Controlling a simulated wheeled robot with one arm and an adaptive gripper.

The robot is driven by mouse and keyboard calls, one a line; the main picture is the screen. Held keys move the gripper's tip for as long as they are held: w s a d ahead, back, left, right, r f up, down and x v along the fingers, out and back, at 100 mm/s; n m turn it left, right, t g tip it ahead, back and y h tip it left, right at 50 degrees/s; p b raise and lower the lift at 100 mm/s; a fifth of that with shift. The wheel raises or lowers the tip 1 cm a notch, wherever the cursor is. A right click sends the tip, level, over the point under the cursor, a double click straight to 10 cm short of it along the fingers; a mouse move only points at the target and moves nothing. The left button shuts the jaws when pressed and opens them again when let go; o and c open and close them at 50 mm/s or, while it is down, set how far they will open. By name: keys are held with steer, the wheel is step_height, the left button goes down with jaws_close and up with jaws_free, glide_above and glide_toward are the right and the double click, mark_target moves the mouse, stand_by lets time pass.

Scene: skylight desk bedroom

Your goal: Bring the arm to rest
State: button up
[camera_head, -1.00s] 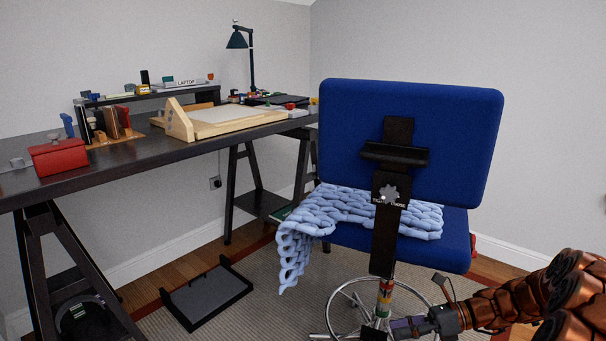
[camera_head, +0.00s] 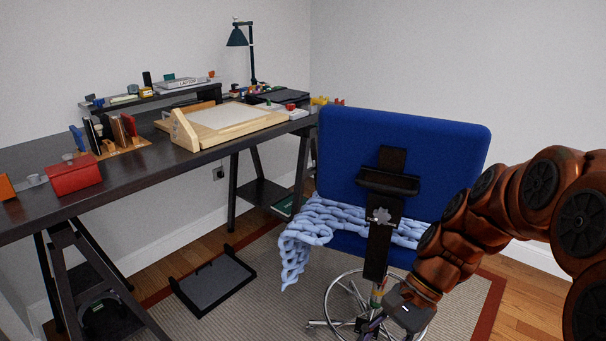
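My arm, copper and black, reaches in from the right edge and bends down in front of the right side of the blue chair (camera_head: 400,138). My gripper (camera_head: 372,330) hangs low at the bottom edge, in front of the chair's wheeled base. Its fingers are small, dark and partly cut off by the frame, so I cannot tell whether they are open or shut, or whether they touch the chair base. No held thing shows.
A dark desk (camera_head: 150,172) with a wooden drawing board (camera_head: 225,118), a red box (camera_head: 73,176) and a lamp (camera_head: 238,38) runs along the left wall. A light blue knitted blanket (camera_head: 310,225) drapes over the chair seat.

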steer(key=s+d+r+n+t+h+p, duration=0.1)
steer(key=s+d+r+n+h+p, duration=0.2)
steer(key=s+r+n+p, duration=0.2)
steer(key=s+d+r+n+t+h+p, duration=0.1)
steer(key=s+d+r+n+h+p, duration=0.2)
steer(key=s+r+n+p, duration=0.2)
steer(key=s+r+p, duration=0.1)
steer(key=s+r, duration=0.1)
steer(key=s, duration=0.1)
steer(key=shift+s+r+t+h, duration=0.3)
steer(key=shift+h, duration=0.1)
steer(key=shift+c, duration=0.6)
stand_by(1.4)
